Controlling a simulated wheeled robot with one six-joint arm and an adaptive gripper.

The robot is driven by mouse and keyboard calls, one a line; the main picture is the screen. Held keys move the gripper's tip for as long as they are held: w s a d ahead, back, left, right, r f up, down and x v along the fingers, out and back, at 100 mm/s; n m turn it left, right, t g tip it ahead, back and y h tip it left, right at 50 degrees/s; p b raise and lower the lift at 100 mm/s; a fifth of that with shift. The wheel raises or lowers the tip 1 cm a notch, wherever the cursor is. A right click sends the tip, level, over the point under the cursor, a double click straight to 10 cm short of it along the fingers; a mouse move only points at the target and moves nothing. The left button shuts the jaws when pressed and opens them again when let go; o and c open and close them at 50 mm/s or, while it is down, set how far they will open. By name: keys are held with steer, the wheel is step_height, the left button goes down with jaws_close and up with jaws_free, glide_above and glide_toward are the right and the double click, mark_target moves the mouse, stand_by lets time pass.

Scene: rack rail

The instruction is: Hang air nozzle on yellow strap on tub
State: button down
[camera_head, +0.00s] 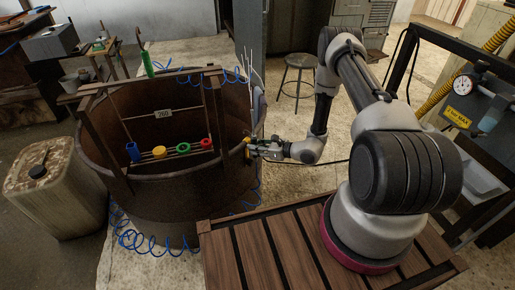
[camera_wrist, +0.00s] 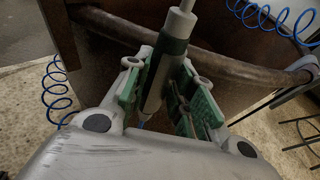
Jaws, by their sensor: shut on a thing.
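The brown rusty tub (camera_head: 150,195) stands left of my arm in the head view. My gripper (camera_head: 256,148) is at the tub's right side, close to its wall. In the wrist view, my gripper's green-padded fingers (camera_wrist: 165,95) are shut on the air nozzle (camera_wrist: 168,60), a grey and dark green cylinder with a pale upper end. The nozzle is slightly tilted, in front of the tub rim (camera_wrist: 230,62). A small yellow patch (camera_head: 247,141) shows beside my gripper and may be the yellow strap; its contact with the nozzle cannot be told. No yellow shows in the wrist view.
A frame across the tub carries a 260 tag (camera_head: 163,113) and coloured rings, one yellow (camera_head: 159,152). A green-handled tool (camera_head: 148,64) stands at the back rim. Coiled blue hoses (camera_head: 135,240) hang around the tub. A stool (camera_head: 299,65) and jerrycan (camera_head: 55,190) stand nearby.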

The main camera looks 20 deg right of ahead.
steer(key=shift+w+a+r, duration=0.15)
steer(key=shift+w+a, duration=0.05)
steer(key=shift+w, duration=0.15)
stand_by(0.3)
steer(key=shift+s+a+f, duration=0.1)
steer(key=shift+s+f, duration=0.05)
steer(key=shift+f, duration=0.45)
steer(key=shift+s+a+f, duration=0.1)
steer(key=shift+s+f, duration=0.05)
steer(key=shift+f, duration=0.4)
steer(key=shift+w+a+f, duration=0.25)
steer(key=shift+f, duration=0.1)
steer(key=shift+w+d+r, duration=0.1)
steer(key=shift+d+r, duration=0.05)
steer(key=shift+d, duration=0.05)
steer(key=shift+d, duration=0.1)
steer(key=shift+s+d+f, duration=0.15)
steer(key=shift+s+f, duration=0.2)
steer(key=shift+f, duration=0.4)
